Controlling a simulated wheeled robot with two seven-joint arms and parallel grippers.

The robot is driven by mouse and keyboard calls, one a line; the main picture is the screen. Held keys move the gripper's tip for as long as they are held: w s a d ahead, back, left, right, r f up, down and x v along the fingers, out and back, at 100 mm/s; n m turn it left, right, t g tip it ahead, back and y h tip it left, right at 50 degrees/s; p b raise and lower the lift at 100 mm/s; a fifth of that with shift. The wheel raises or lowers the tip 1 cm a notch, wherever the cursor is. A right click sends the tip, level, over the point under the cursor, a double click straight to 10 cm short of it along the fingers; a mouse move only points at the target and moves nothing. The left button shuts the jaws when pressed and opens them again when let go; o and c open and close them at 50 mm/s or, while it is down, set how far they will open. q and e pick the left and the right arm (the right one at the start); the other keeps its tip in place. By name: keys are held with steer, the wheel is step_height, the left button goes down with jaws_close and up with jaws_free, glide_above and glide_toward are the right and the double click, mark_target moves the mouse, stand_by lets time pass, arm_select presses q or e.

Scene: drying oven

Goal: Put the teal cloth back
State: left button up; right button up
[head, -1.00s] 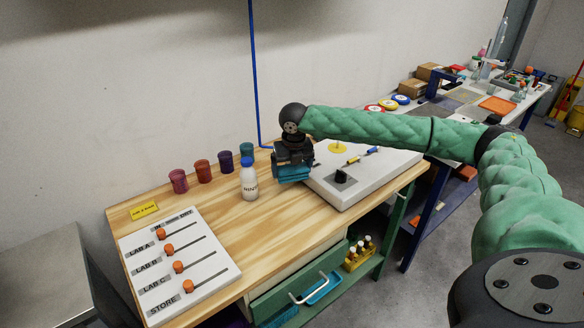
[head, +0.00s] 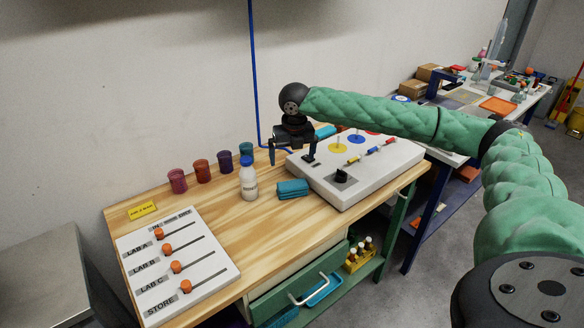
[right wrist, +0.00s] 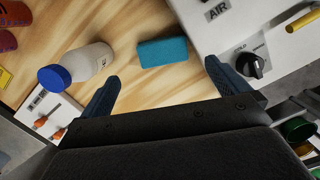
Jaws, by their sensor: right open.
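The teal cloth (head: 292,189) lies folded on the wooden table, between the white bottle and the white control box. In the right wrist view the cloth (right wrist: 163,52) lies flat beyond the fingertips, in line with the gap between them. My right gripper (head: 292,154) is above and behind the cloth in the head view, apart from it. In the right wrist view the right gripper (right wrist: 162,74) has its two fingers spread wide with nothing between them. My left gripper is not in view.
The white bottle with a blue cap (head: 249,180) stands just left of the cloth. The white control box (head: 350,178) with knobs is close on its right. Several coloured cups (head: 202,171) stand at the back, and a slider panel (head: 178,262) lies at the front left.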

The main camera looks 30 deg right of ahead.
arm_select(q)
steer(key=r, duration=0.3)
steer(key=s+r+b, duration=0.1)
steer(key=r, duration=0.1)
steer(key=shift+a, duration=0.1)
arm_select(e)
step_height(320, 180, up, 8)
steer(key=s, duration=0.1)
steer(key=shift+a, duration=0.15)
steer(key=shift+s+f, duration=0.1)
